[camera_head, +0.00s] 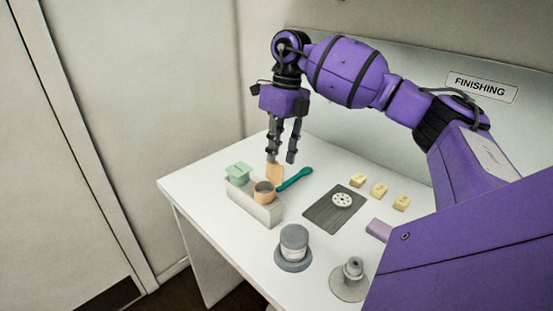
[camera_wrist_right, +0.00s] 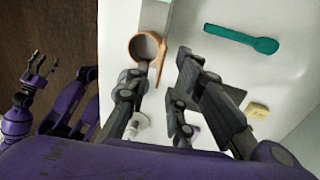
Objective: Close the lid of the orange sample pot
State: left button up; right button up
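The orange sample pot (camera_head: 263,194) sits in a pale holder on the white table. Its orange lid (camera_head: 275,174) stands up, open, at the pot's far side. In the right wrist view I look down into the grey inside of the pot (camera_wrist_right: 145,50), with the lid (camera_wrist_right: 159,62) seen nearly edge-on. My right gripper (camera_head: 282,158) points down above the pot with its fingers apart and nothing between them. One finger is close to the lid's top; I cannot tell if they touch. My left gripper (camera_wrist_right: 38,68) shows only in the right wrist view, off the table, with fingers spread.
A mint-green pot (camera_head: 238,172) shares the holder (camera_head: 258,212). A teal spoon (camera_head: 295,178) lies just right of the lid. A dark mat (camera_head: 323,215) bears a white perforated disc (camera_head: 342,199). Yellow blocks (camera_head: 378,189), a grey jar (camera_head: 294,240) and a knobbed weight (camera_head: 351,275) stand around.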

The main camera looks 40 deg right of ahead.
aim_at(273, 181)
jog(key=shift+a+f, duration=0.15)
jog(key=shift+f, duration=0.65)
jog(key=shift+a+f, duration=0.1)
jog(key=shift+f, duration=0.65)
jog(key=shift+c, duration=0.5)
grip_shut()
jog(key=a+h, duration=0.2)
jog(key=h, duration=0.1)
jog(key=shift+r, duration=0.1)
jog(key=shift+s+a+f+t+h, duration=0.1)
jog(key=shift+a+h, duration=0.15)
jog(key=shift+h, duration=0.4)
jog(key=shift+w+a+f+t+h, duration=0.1)
jog(key=shift+a+h, duration=0.2)
jog(key=shift+h, duration=0.3)
jog(key=shift+s+a+f+t+h, duration=0.1)
jog(key=shift+a+h, duration=0.15)
jog(key=shift+h, duration=0.4)
